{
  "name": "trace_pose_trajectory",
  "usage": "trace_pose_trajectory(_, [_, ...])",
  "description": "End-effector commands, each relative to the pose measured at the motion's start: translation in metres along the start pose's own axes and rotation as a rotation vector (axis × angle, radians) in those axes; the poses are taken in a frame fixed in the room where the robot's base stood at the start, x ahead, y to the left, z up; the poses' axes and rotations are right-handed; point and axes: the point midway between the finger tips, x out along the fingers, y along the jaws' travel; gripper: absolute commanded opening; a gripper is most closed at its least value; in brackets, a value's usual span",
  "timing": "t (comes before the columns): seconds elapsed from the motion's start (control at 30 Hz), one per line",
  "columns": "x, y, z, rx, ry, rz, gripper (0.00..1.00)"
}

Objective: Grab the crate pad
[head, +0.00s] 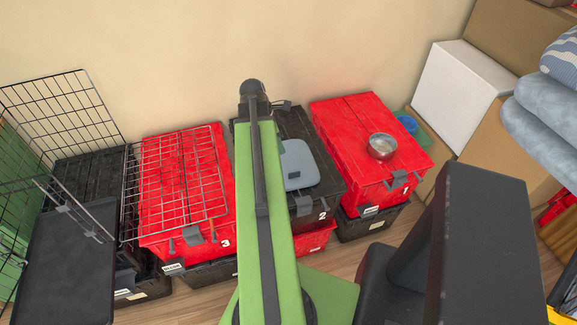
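No item is clearly marked as the crate pad. A small blue-grey flat piece (299,165) with rounded corners lies on the black tote marked 2 (325,180); my green arm passes just left of it and covers part of that tote. Thick folded blue-grey cushions (540,125) are piled at the right edge, partly cut off. I cannot tell which of these is the pad. My arm reaches up the middle to a dark joint near the wall; my gripper does not show.
A red tote marked 3 (160,215) bears a wire panel beside an open wire crate (62,108) with a black tray (70,270). A red tote marked 1 (345,125) bears a metal bowl (382,146). Boxes, including a white one (460,85), stand at right.

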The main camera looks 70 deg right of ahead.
Motion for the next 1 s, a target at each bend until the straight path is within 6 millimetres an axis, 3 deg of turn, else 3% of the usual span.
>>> trace_pose_trajectory(0.17, [0.022, 0.000, -0.002, 0.002, 0.000, 0.000, 0.33])
trace_pose_trajectory(0.6, [0.118, 0.000, -0.003, 0.005, 0.001, -0.001, 0.33])
trace_pose_trajectory(0.87, [0.124, -0.001, 0.000, 0.003, 0.001, 0.000, 0.33])
trace_pose_trajectory(1.0, [0.142, -0.003, 0.001, 0.005, 0.001, 0.000, 0.33])
